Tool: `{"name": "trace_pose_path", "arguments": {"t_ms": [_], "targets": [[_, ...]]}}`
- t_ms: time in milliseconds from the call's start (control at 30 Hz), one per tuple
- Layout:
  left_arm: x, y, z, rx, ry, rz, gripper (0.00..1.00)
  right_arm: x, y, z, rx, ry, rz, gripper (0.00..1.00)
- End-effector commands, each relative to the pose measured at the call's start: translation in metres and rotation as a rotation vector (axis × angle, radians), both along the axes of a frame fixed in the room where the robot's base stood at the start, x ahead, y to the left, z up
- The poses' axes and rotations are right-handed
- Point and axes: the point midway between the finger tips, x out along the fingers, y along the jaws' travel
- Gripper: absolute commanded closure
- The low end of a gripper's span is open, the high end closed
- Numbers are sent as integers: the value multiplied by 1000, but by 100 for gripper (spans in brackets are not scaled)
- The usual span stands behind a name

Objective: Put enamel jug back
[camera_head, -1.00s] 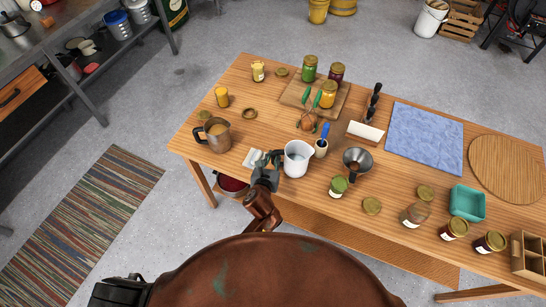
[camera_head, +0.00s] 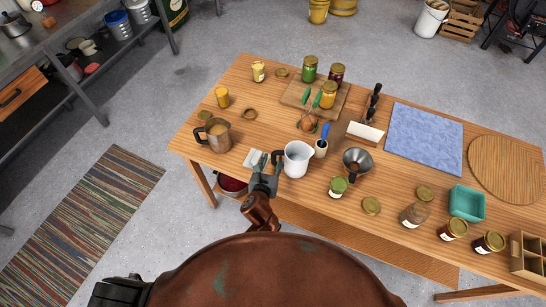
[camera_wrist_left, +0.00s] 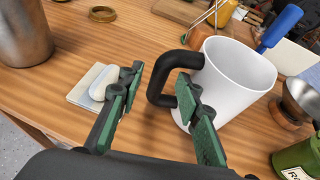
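The white enamel jug (camera_head: 298,160) with a black handle stands upright near the front edge of the wooden table. In the left wrist view the jug (camera_wrist_left: 234,80) is close, its handle (camera_wrist_left: 160,80) toward my gripper. My left gripper (camera_head: 267,165) is at the handle side, left of the jug. In the wrist view its green-padded fingers (camera_wrist_left: 160,95) are spread apart, with the handle showing in the gap beyond them. The right finger overlaps the lower handle and jug wall; I cannot tell whether it touches. My right gripper is not in view.
A metal pitcher (camera_head: 214,136) stands left of the jug. A pale block on a pad (camera_head: 254,159) lies just left of it. A blue-handled tool (camera_head: 322,142), a funnel (camera_head: 357,162) and a green-topped jar (camera_head: 338,187) stand to its right.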

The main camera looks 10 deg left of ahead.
Motion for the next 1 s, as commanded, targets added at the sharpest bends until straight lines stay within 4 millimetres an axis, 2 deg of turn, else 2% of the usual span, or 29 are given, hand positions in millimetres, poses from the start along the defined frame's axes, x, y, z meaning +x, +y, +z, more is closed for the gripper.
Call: {"name": "trace_pose_path", "arguments": {"t_ms": [200,433,600,1000], "targets": [[-44,5,20,1,0,-2,68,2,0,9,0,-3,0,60],[-76,9,33,1,0,0,68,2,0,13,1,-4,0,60],[-84,10,36,1,-1,1,68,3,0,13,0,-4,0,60],[-84,9,36,0,-1,0,68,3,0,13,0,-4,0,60]]}}
